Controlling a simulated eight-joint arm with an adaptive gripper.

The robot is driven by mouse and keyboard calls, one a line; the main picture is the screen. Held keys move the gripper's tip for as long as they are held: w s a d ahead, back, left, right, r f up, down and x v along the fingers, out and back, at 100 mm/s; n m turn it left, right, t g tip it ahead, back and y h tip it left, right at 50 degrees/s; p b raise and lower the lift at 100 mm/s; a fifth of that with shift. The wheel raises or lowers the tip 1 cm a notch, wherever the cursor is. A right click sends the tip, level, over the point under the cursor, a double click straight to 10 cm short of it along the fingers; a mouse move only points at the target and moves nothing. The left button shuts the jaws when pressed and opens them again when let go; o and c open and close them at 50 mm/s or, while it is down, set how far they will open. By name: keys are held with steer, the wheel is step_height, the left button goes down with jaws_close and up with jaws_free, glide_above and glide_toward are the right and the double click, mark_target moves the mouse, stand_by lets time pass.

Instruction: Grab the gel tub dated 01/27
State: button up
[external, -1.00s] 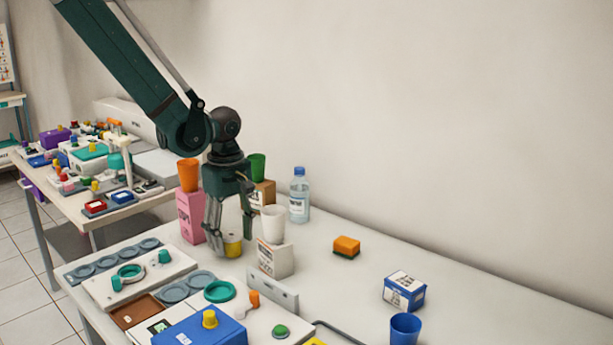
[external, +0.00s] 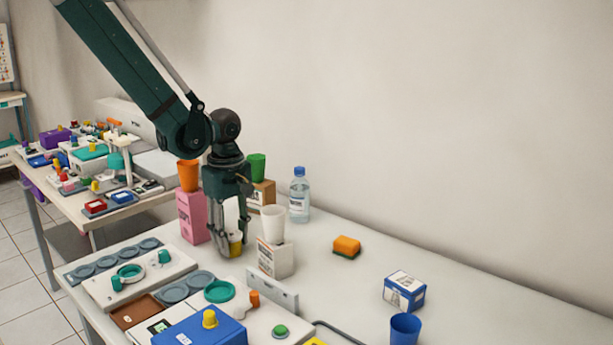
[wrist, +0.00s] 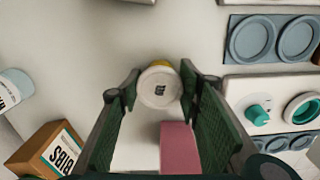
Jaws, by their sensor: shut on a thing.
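A small yellow tub (external: 236,245) with a white lid stands on the bench, partly hidden behind my fingers. In the wrist view the lid of the tub (wrist: 160,88) faces the camera, with a small dark mark too blurred to read as a date. My gripper (external: 231,248) points straight down and is shut on the tub. In the wrist view the fingers of my gripper (wrist: 160,90) press the tub from its left and right sides. The tub looks upright and at bench level.
A pink box (external: 193,217) with an orange cup (external: 188,175) stands close left. A brown box (external: 262,194) with a green cup (external: 257,166) and a bottle (external: 299,195) are behind. Trays fill the front.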

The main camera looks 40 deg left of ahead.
mark_target(232, 234)
steer(key=shift+r, duration=0.1)
steer(key=shift+r+p, duration=0.6)
steer(key=shift+r, duration=4.35)
